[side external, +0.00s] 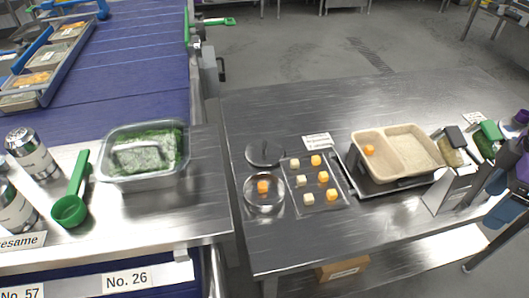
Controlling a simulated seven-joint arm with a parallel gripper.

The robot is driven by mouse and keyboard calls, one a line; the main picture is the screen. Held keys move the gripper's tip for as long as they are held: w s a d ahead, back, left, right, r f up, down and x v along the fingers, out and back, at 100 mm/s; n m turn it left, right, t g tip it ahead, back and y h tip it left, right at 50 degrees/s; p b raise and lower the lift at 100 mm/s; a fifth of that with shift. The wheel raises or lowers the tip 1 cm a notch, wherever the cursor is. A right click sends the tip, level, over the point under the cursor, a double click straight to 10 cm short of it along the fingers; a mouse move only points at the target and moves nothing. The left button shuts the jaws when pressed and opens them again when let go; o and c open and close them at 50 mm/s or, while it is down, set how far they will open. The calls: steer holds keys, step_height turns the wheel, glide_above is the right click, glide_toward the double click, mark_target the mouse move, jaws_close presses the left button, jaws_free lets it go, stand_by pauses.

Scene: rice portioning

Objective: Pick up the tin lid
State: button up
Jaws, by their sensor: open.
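The tin lid (256,156) is a dark grey round disc with a small raised knob. It lies flat on the right-hand steel table, near its left side. Just below it in the picture stands the round, open metal tin (248,200), with an orange cube (263,187) inside. The lid sits close to the tin's far rim and off its opening. My gripper cannot be made out in this view; only partial dark, blue and purple machine parts show at the right edge. Nothing is holding or touching the lid.
Right of the tin, a dark tray (320,190) bears several pale and orange cubes. Beyond it is a beige two-part container (407,149) with one orange piece. Slim boxes (446,186) stand at the right. A gap separates the left counter with a green-filled tub (152,180). The table's back is clear.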

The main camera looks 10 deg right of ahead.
steer(key=w+a+r+m, duration=0.2)
steer(key=w+a+m, duration=0.6)
steer(key=w+a, duration=0.15)
steer(key=m+t+y, duration=0.1)
steer(key=m+y, duration=0.3)
steer(key=m, duration=1.9)
glide_above(265, 145)
steer(key=d, duration=0.3)
steer(key=f, duration=1.4)
steer(key=shift+s+f, duration=0.3)
steer(key=shift+s, duration=0.05)
steer(key=shift+x, duration=2.7)
steer(key=shift+w+a, duration=0.1)
steer(key=shift+a, duration=0.05)
steer(key=shift+r, duration=0.1)
steer(key=c, duration=1.2)
